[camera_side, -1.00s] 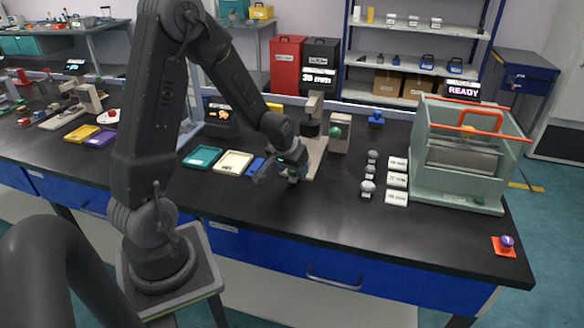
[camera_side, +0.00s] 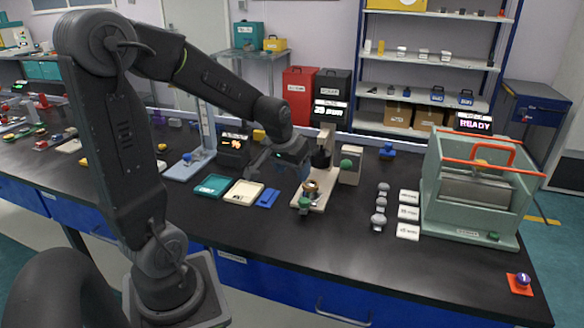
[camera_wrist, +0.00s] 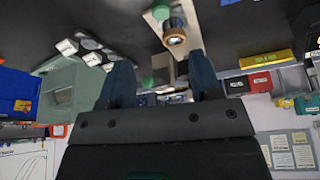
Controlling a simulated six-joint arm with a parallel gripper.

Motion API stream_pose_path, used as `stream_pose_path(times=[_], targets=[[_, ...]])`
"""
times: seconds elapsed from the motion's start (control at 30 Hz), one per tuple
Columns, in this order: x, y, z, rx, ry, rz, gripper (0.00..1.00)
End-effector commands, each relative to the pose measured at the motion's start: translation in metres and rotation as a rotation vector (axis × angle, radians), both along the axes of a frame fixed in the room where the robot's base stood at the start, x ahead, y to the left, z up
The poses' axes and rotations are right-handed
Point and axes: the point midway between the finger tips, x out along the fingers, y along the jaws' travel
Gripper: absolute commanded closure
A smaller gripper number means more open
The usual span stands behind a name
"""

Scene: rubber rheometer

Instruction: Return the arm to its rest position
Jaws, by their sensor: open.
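My gripper (camera_side: 278,168) is open and nothing shows between its fingers. In the side view it is raised above the middle of the black bench, just left of a beige-based device (camera_side: 322,200) and behind its front end. In the wrist view the gripper's two dark fingers (camera_wrist: 160,80) stand wide apart. The beige device carries a brass-coloured round part (camera_side: 311,187), which also shows in the wrist view (camera_wrist: 174,36), clear of the fingers. My arm is bent, with its upper link high and its forearm sloping down to the right.
Teal (camera_side: 212,186), cream (camera_side: 244,193) and blue (camera_side: 267,198) trays lie left of the device. A pale green machine (camera_side: 470,215) with an orange handle stands at the right. Grey weights (camera_side: 379,220) and white blocks (camera_side: 408,232) sit between them. The front bench strip is clear.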

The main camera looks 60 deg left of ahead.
Motion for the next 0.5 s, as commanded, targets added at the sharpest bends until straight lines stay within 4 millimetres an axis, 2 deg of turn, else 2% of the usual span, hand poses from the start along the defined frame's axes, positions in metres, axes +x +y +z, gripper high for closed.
stream_pose_path(times=[0.37, 0.43, 0.5], targets=[[-0.001, -0.002, 0.003, 0.001, -0.002, -0.003, 0.42], [-0.002, -0.010, 0.008, 0.004, -0.006, -0.022, 0.42], [-0.006, -0.027, 0.018, 0.009, -0.017, -0.062, 0.42]])
